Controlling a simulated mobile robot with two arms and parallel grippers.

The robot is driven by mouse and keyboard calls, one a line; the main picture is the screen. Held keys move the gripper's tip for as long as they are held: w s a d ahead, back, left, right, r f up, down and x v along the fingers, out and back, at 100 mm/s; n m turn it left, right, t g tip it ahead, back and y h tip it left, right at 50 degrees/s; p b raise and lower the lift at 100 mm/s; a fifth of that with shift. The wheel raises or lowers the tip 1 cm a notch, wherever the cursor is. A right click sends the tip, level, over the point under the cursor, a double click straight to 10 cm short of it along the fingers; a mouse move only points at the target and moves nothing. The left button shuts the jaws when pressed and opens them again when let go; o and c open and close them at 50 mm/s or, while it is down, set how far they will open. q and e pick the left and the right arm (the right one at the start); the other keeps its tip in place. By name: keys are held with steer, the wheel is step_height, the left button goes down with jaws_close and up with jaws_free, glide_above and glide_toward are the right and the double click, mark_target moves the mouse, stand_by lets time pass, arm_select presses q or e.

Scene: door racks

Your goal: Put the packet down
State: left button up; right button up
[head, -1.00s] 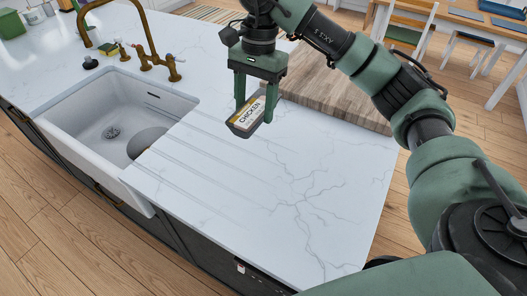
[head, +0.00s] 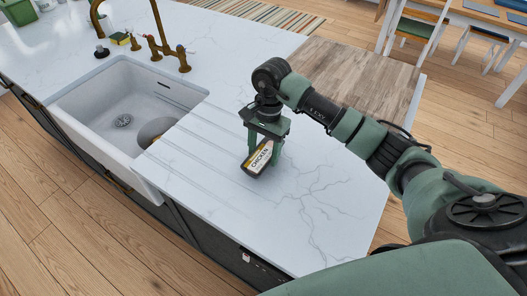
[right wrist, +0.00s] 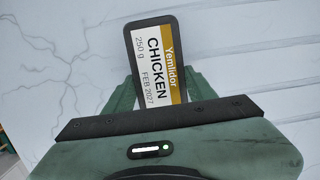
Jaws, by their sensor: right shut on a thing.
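The packet (head: 258,160) is a dark tray with a white and gold label reading "CHICKEN". My right gripper (head: 261,153) is shut on it, low over the white marble counter (head: 330,200), to the right of the sink. In the head view the packet is tilted, and I cannot tell whether its lower edge touches the counter. In the right wrist view the packet (right wrist: 158,60) sticks out between the fingers, label towards the camera. My left gripper is not in view.
A white sink (head: 125,100) with a round grey object (head: 152,130) in it is to the left. A brass tap (head: 160,40) and a sponge (head: 120,38) stand behind it. A wooden board (head: 365,75) lies at the back right. The counter around the packet is clear.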

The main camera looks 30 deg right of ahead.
steer(key=shift+f, duration=0.6)
steer(key=shift+f, duration=0.1)
steer(key=o, duration=1.7)
